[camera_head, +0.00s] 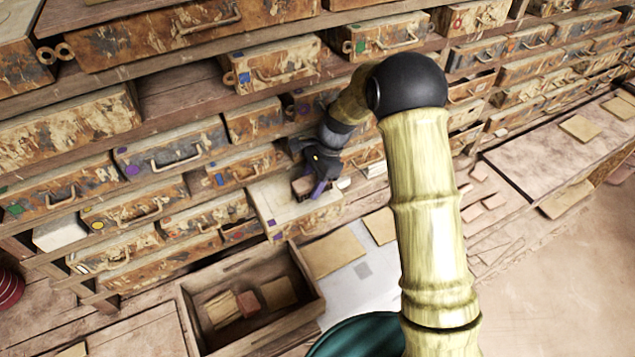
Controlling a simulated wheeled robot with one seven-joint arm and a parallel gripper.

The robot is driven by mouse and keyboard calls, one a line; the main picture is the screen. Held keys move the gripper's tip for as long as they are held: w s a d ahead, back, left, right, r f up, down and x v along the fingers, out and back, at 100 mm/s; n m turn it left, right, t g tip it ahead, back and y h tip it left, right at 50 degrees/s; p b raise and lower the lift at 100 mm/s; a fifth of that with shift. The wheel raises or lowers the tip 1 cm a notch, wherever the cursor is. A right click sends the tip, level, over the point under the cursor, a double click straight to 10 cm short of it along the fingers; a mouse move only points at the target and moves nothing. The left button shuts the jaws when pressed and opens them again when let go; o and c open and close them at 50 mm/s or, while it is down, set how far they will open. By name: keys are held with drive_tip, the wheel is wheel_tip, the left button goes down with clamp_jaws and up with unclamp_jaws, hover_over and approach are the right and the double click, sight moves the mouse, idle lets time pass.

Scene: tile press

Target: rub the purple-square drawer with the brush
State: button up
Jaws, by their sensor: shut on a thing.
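My gripper (316,188) is in the middle of the view, pointing down, with dark jaws and purple-blue parts at the fingers. It is shut on a small brown block, seemingly the brush (302,186). The block is over the pale top of a box-like drawer (270,200) that sticks out from the shelves. Whether it touches that top I cannot tell. My gripper and forearm hide part of the drawer and the shelf behind.
Shelves of worn drawers (167,155) with coloured marks and handles fill the back. An open wooden crate (312,307) with several blocks stands in front. Flat tiles (334,252) lie to its right. A long bench (545,150) runs to the right.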

sight(270, 206)
drive_tip(key=shift+s+a+f, duration=0.25)
drive_tip(key=shift+s+a, duration=0.35)
drive_tip(key=shift+a, duration=0.25)
drive_tip(key=shift+s+a+f, duration=0.1)
drive_tip(key=shift+s+a, duration=0.05)
drive_tip(key=shift+a, duration=0.55)
drive_tip(key=shift+s+a+f, duration=0.1)
drive_tip(key=shift+s+a, duration=0.05)
drive_tip(key=shift+a, duration=0.55)
drive_tip(key=shift+d, duration=0.2)
drive_tip(key=shift+s+a, duration=0.1)
drive_tip(key=shift+s+a+r, duration=0.1)
drive_tip(key=shift+s+a, duration=0.3)
drive_tip(key=shift+a, duration=0.2)
drive_tip(key=shift+s+a, duration=0.35)
drive_tip(key=shift+a, duration=0.35)
drive_tip(key=shift+s+a+r, duration=0.1)
drive_tip(key=shift+s+a, duration=0.35)
drive_tip(key=shift+a, duration=0.25)
drive_tip(key=shift+s+a, duration=0.45)
drive_tip(key=shift+a, duration=0.2)
drive_tip(key=shift+w, duration=0.1)
